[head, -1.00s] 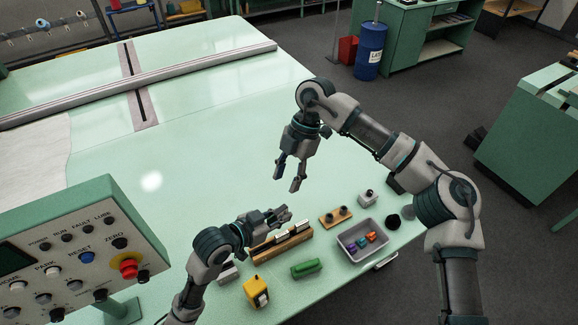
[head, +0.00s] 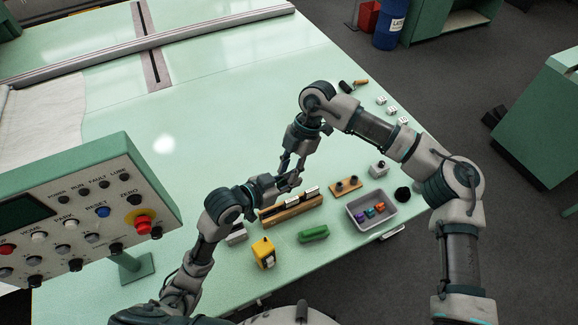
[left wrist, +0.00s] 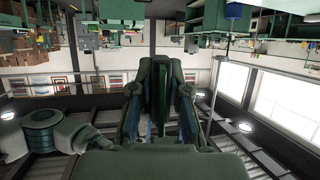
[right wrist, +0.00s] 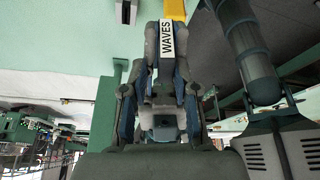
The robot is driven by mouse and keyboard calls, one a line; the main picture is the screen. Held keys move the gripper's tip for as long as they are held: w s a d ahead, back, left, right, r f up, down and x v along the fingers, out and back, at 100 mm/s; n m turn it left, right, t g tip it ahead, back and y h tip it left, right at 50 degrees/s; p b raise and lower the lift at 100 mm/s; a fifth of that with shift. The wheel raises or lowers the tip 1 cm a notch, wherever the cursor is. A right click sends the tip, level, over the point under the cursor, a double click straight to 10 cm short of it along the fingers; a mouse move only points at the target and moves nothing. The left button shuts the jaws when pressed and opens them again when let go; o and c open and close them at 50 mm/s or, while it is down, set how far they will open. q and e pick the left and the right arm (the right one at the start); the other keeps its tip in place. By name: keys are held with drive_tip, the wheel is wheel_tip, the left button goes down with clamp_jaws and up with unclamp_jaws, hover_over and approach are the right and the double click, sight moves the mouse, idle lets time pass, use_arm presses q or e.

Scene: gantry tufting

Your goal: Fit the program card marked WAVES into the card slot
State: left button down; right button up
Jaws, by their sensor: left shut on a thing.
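My left gripper (head: 290,181) is shut above the card rack. In the left wrist view, a dark upright slab (left wrist: 160,88) sits between its fingers; this appears to be the WAVES card, seen from its plain side. The white WAVES label (right wrist: 167,38) shows in the right wrist view, in line with my right gripper's fingertips, with a yellow strip above it. My right gripper (head: 289,166) points down and almost meets the left one. Whether its fingers press on the card is hidden. I cannot make out the card slot.
A wooden rack (head: 290,211) with white-topped cards stands below the grippers. Nearby are a yellow block (head: 264,253), a green block (head: 313,233), a grey tray (head: 386,220) with coloured pieces and a wooden peg holder (head: 346,187). The control panel (head: 85,215) stands at left.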

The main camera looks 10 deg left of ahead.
use_arm(q)
drive_tip(key=c, duration=1.1)
unclamp_jaws()
drive_tip(key=shift+s+d, duration=0.15)
drive_tip(key=shift+d, duration=0.05)
drive_tip(key=shift+o, duration=0.2)
drive_tip(key=shift+a, duration=0.1)
